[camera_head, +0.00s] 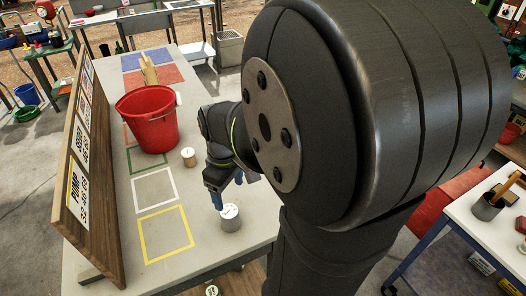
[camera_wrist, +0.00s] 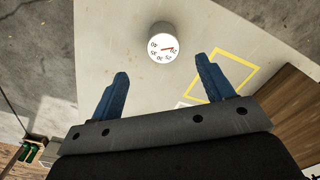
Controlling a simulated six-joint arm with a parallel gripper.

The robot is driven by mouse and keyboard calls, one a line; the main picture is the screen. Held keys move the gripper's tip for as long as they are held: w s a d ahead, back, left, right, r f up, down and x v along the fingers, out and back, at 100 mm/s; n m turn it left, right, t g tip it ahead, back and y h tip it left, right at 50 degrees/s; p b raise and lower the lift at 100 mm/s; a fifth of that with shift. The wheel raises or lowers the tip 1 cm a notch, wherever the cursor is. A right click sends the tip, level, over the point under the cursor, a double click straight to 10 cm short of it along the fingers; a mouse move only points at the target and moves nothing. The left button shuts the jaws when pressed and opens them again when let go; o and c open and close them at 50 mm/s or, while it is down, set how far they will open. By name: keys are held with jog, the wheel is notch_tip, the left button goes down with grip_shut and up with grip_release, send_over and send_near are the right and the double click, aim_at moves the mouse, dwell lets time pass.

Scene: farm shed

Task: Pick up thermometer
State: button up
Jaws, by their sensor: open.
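The thermometer (camera_head: 230,217) is a short grey cylinder with a white dial face on top. It stands upright on the table (camera_head: 202,252), to the right of the yellow square. It also shows in the wrist view (camera_wrist: 161,42), with numbers and a red needle on its face. My gripper (camera_wrist: 160,78) is open, with its two blue fingers apart and nothing between them. The thermometer appears beyond the fingertips, between their lines. In the head view my gripper (camera_head: 218,200) is close to the thermometer, and my arm hides part of it.
A red bucket (camera_head: 150,119) and a small white-topped cylinder (camera_head: 188,156) stand farther back on the table. A wooden sign board (camera_head: 85,185) runs along the left edge. Painted yellow (camera_head: 166,234) and white outlines mark the tabletop. The surface around the thermometer is clear.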

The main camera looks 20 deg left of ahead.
aim_at(232, 211)
notch_tip(232, 211, down, 8)
jog(key=shift+r, duration=0.25)
jog(key=shift+s+a+f, duration=0.1)
jog(key=shift+a+f, duration=0.05)
jog(key=shift+f, duration=1.15)
jog(key=shift+s+a+f, duration=0.1)
jog(key=shift+a+f, duration=0.05)
jog(key=shift+f, duration=1.15)
jog(key=c, duration=1.1)
